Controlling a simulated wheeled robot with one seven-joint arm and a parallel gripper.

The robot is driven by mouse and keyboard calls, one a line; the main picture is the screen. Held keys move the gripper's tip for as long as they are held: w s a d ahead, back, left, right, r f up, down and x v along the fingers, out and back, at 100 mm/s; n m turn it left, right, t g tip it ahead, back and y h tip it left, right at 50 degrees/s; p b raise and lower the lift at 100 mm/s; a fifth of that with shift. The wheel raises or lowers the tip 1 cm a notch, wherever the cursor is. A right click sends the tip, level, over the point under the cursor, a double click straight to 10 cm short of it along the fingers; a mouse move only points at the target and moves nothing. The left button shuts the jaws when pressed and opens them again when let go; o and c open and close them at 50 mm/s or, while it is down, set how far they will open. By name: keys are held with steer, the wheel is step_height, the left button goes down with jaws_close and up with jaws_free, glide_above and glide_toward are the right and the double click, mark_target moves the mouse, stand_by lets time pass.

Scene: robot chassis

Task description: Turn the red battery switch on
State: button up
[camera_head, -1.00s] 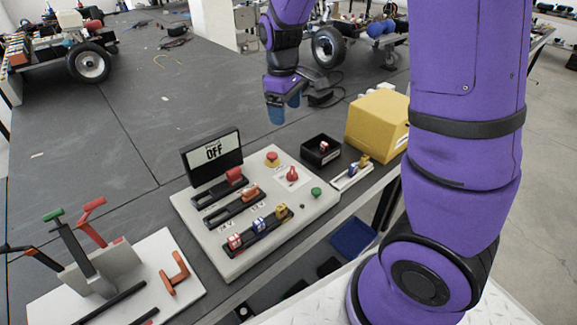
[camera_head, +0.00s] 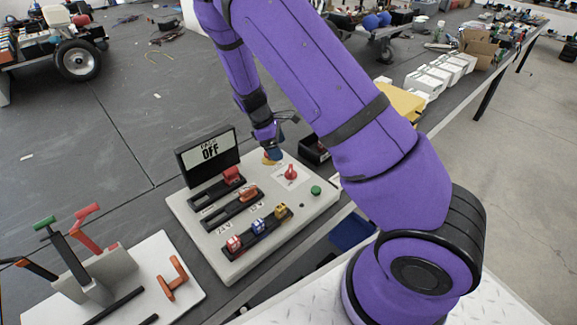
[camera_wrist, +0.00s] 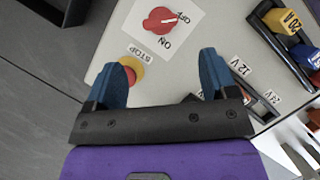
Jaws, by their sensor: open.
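The red battery switch (camera_head: 291,172) is a red rotary knob on a white label on the grey control panel (camera_head: 318,207). In the wrist view the red knob (camera_wrist: 159,20) is ahead of the fingertips, and its label reads OFF and ON; the white mark on the knob points toward OFF. My gripper (camera_wrist: 170,70) is open and empty, with blue fingers above the panel. Its left finger is close beside the red and yellow stop button (camera_wrist: 131,71). In the head view my gripper (camera_head: 272,154) is over the panel's back edge, partly covering the stop button. The display (camera_head: 209,152) reads OFF.
A green button (camera_head: 316,190) is at the panel's right. Coloured fuses (camera_head: 258,226) sit in black slots near its front. A black bin (camera_head: 315,150) is partly hidden behind my arm. A lever board (camera_head: 150,262) stands at left.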

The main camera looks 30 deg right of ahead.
mark_target(290, 167)
steer(key=x, duration=0.9)
steer(key=shift+f, duration=0.15)
steer(key=c, duration=0.9)
steer(key=shift+c, duration=0.2)
